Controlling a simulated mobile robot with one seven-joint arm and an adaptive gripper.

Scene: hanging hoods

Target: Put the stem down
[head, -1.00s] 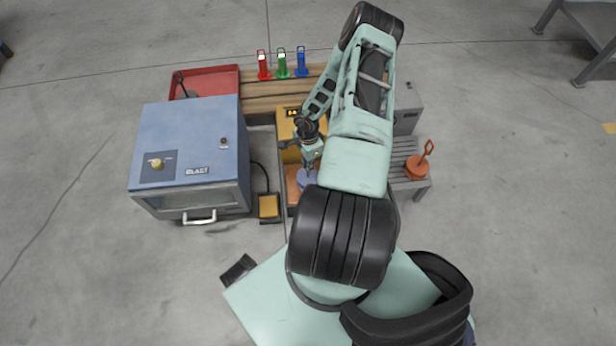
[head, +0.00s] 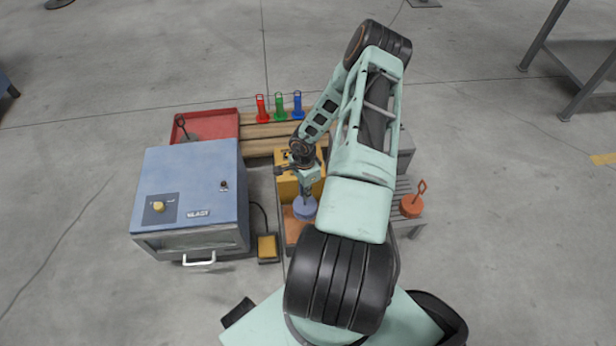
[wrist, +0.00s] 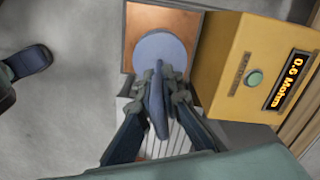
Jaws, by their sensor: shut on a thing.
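The stem is a blue-grey round disc (head: 305,208) with an upright flat handle, and its disc also shows in the wrist view (wrist: 160,52). It is over a copper-coloured plate (head: 291,226), which shows around the disc in the wrist view (wrist: 135,45). I cannot tell whether the disc touches the plate. My gripper (head: 306,190) is above the disc, shut on the handle, with its fingers on both sides of it in the wrist view (wrist: 160,92). My arm hides part of the bench to the right.
A yellow meter (wrist: 230,70) reading 0.6 Mohm stands beside the plate. A blue blast cabinet (head: 190,180) is at left, a red tray (head: 220,125) behind it. Red, green and blue stands (head: 280,107) line the back. An orange handled disc (head: 411,206) is on the right rack.

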